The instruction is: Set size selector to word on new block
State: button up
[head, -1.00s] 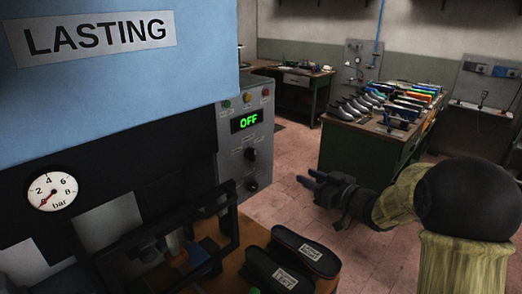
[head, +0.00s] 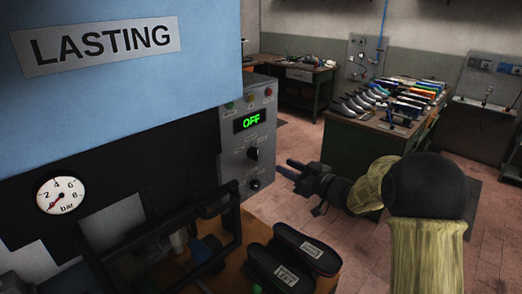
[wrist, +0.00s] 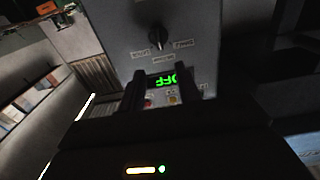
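The grey control panel (head: 231,166) has a green display (head: 250,121) reading OFF. Below it is a black selector knob (head: 253,154) with small labels I cannot read. In the wrist view the panel appears upside down, with a knob (wrist: 157,40) ringed by word labels and the display (wrist: 164,79). Two dark blocks (head: 307,248) (head: 275,272) with white labels lie by the press; their words are too small to read. My gripper (head: 284,167) is right of the panel, apart from the knob. In the wrist view its two fingers are apart with nothing held.
The blue LASTING press (head: 205,60) with a pressure gauge (head: 60,195) fills the left. A black frame (head: 170,250) stands in front of the panel's lower part. A second, lower knob (head: 255,184) is on the panel. A bench with shoes (head: 350,141) stands behind; open floor lies between.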

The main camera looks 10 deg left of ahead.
aim_at(258, 152)
jog(key=p+x, duration=0.4)
jog(key=x, duration=0.6)
jog(key=shift+a+r, duration=0.15)
jog(key=shift+a, duration=0.1)
jog(key=shift+w+a, duration=0.2)
jog(key=shift+w, duration=0.3)
jog(key=shift+s, duration=0.1)
jog(key=shift+a, duration=0.1)
grip_shut()
